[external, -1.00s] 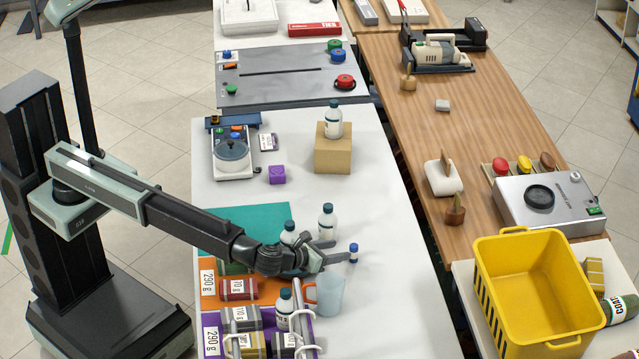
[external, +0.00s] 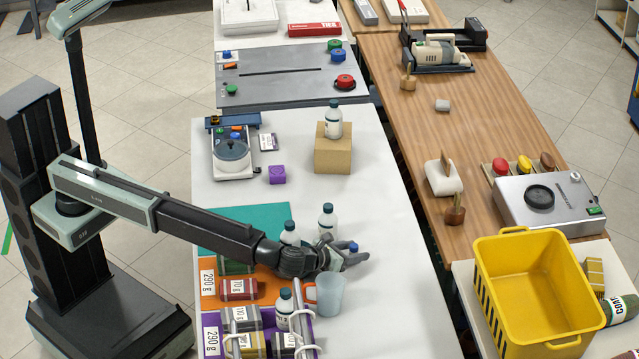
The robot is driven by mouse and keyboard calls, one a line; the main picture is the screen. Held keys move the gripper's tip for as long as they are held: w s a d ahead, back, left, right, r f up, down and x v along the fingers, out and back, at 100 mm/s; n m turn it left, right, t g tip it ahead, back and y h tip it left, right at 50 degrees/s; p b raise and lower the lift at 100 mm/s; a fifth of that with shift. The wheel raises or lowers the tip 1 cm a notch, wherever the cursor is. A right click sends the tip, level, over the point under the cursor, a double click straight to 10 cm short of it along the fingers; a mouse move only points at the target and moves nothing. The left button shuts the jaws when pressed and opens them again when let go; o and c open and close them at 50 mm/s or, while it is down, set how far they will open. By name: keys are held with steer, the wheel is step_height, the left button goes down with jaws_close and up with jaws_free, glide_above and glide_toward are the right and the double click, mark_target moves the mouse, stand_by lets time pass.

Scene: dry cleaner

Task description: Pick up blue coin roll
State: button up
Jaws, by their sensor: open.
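The blue coin roll (external: 354,247) stands upright on the white table, and only its blue top shows. The near finger of my gripper (external: 350,254) hides its lower part. My gripper is open and low over the table, reaching from the left with its fingers at the roll. The roll seems to be between the fingers, but I cannot tell whether either one touches it.
White bottles (external: 327,221) stand just behind my gripper. A clear mug (external: 328,293) with an orange handle is close in front. An orange tray (external: 208,291) and a purple tray (external: 211,338) hold rolls to the left. The table right of my gripper is clear.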

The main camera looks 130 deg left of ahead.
mark_target(355, 245)
jaws_close()
step_height(355, 245, up, 10)
steer(key=p, duration=1)
steer(key=shift+r, duration=0.2)
steer(key=shift+f, duration=0.15)
